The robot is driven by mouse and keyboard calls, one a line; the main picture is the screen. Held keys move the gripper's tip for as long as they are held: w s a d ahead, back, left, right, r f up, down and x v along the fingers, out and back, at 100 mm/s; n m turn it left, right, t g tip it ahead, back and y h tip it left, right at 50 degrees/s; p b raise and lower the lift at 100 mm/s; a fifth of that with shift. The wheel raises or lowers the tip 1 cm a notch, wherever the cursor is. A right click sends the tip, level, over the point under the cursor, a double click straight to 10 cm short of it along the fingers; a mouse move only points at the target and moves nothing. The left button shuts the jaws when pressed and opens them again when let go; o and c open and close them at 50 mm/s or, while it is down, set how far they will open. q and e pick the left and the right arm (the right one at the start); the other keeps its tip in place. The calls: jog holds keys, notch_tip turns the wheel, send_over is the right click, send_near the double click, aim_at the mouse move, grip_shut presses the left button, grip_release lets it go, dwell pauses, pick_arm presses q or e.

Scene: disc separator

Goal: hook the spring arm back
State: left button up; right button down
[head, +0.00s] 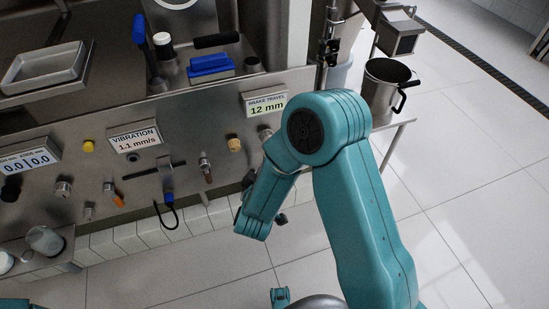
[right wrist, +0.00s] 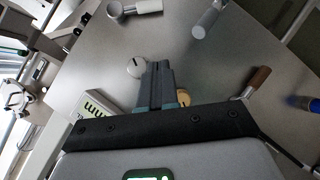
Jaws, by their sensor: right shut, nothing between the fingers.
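My right gripper (right wrist: 158,66) is shut and empty in the right wrist view, its fingertips close to the steel panel between a round knob with a black line (right wrist: 136,67) and a yellow knob (right wrist: 184,97). In the head view my right arm hides most of it. I cannot tell for sure which part is the spring arm. A silver cylinder (right wrist: 207,19) and a silver handle-like part (right wrist: 135,8) stick out of the panel beyond the fingertips. A lever with a brown grip (right wrist: 258,80) is to the right; in the head view it points downward (head: 206,168). My left gripper is not in view.
The panel (head: 225,165) carries a brake travel display reading 12 mm (head: 265,103), a vibration display (head: 134,138) and a blue-handled part with a black loop (head: 168,201). A steel jug (head: 384,95) stands right of the machine. The tiled floor (head: 480,215) at right is clear.

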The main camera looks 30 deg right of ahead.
pick_arm(q)
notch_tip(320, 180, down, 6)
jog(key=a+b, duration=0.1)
jog(key=b, duration=0.4)
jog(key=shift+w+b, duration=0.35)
jog(key=shift+b, duration=0.05)
pick_arm(e)
jog(key=w+d+f, duration=0.6)
jog(key=w+d, duration=0.1)
jog(key=d, duration=0.3)
jog(key=shift+w+d+m+h, duration=0.15)
jog(key=shift+d+m+h, duration=0.15)
jog(key=shift+d+m, duration=0.1)
